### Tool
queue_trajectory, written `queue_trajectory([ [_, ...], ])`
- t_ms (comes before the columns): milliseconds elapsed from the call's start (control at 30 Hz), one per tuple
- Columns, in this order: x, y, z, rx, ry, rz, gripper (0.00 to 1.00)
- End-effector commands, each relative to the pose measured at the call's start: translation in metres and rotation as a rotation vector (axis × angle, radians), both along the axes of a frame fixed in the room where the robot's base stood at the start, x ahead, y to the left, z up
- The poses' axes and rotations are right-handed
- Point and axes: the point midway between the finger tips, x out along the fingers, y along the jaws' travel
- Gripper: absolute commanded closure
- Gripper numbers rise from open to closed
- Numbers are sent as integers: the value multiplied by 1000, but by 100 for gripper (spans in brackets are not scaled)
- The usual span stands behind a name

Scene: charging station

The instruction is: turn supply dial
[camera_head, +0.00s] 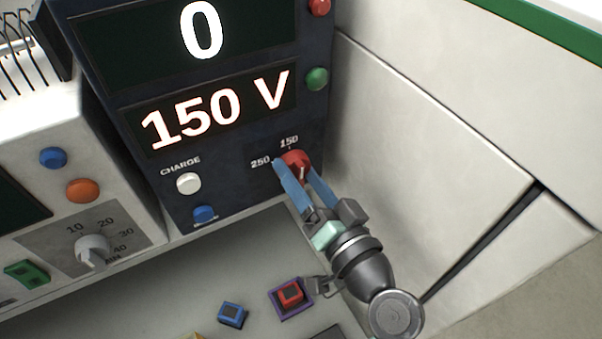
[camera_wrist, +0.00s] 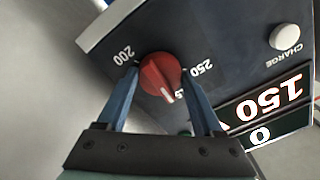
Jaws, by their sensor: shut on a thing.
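The supply dial (camera_head: 295,160) is a red knob with a white pointer line on the dark panel of the charging station (camera_head: 227,190). The label 150 sits above it and 250 to its left. The lower display (camera_head: 218,113) reads 150 V. My gripper (camera_head: 297,175) reaches the dial, with its blue fingers on either side of it. In the wrist view the dial (camera_wrist: 160,75) sits between the two fingertips (camera_wrist: 161,82), with labels 200 and 250 beside it. The pointer points towards the partly hidden 150 label. My gripper is shut on the dial.
A white CHARGE button (camera_head: 188,183) and a blue button (camera_head: 204,214) lie left of the dial. A red button (camera_head: 319,7) and a green button (camera_head: 317,78) are above. A grey timer knob (camera_head: 93,249) is at left. A pale wall (camera_head: 420,130) stands close on the right.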

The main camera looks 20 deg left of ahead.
Motion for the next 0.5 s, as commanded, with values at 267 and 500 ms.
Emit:
queue_trajectory([
  [267, 0, 0, 0, 43, 44, -1, 87],
  [500, 0, -1, 1, 233, 235, -1, 87],
])
